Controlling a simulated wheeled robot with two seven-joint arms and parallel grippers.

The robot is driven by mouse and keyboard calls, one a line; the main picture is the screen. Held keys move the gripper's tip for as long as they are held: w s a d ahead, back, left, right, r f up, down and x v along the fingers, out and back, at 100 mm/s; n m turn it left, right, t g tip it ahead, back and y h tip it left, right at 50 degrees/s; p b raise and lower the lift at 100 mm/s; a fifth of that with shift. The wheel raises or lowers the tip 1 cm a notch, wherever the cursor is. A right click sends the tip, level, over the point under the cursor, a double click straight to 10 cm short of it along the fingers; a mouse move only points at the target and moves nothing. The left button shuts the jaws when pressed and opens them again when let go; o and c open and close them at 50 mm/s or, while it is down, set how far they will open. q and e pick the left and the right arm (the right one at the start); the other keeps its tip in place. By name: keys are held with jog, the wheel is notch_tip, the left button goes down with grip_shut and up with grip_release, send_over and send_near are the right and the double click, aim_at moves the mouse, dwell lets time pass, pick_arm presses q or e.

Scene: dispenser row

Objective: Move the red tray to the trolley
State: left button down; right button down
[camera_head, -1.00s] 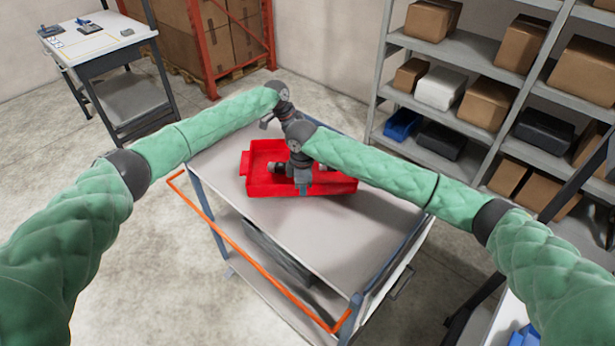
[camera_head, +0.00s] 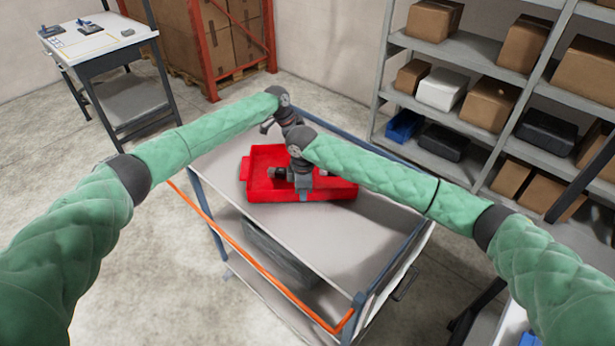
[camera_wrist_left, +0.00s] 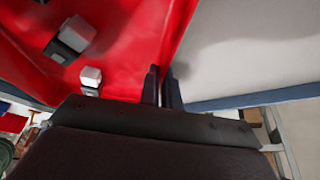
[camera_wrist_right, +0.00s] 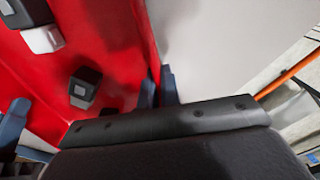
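The red tray (camera_head: 262,158) is over the top deck of the trolley (camera_head: 320,238), near its far left end. I cannot tell for sure whether it rests on the deck. Several dark grey and white items lie in the tray, partly hidden by my right wrist. My left gripper (camera_wrist_left: 160,88) is closed on one tray wall, with a finger on each side. My right gripper (camera_wrist_right: 158,88) is closed on the opposite, nearer wall; it also shows in the head view (camera_head: 303,195). The left fingertips are largely hidden in the head view.
The trolley has an orange handle (camera_head: 262,268) and a dark bin (camera_head: 280,255) on its lower shelf. A shelf rack with boxes (camera_head: 486,104) stands at the right. A side table (camera_head: 98,42) is at the back left. The near right part of the deck is clear.

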pick_arm(q)
jog(key=shift+f+b, duration=0.3)
jog(key=shift+f, duration=0.2)
pick_arm(e)
jog(key=shift+f, duration=0.5)
pick_arm(q)
jog(key=c, duration=1.6)
grip_release()
pick_arm(e)
jog(key=c, duration=1.6)
grip_release()
pick_arm(q)
jog(key=shift+r, duration=0.1)
pick_arm(e)
jog(key=shift+r, duration=0.1)
pick_arm(q)
jog(key=shift+r, duration=0.1)
jog(key=v, duration=1.1)
jog(key=shift+a+r, duration=0.2)
jog(key=shift+r, duration=0.05)
pick_arm(e)
jog(key=shift+r, duration=0.5)
pick_arm(q)
jog(key=shift+r, duration=0.1)
pick_arm(e)
notch_tip(320, 180, up, 11)
jog(key=shift+f, duration=0.1)
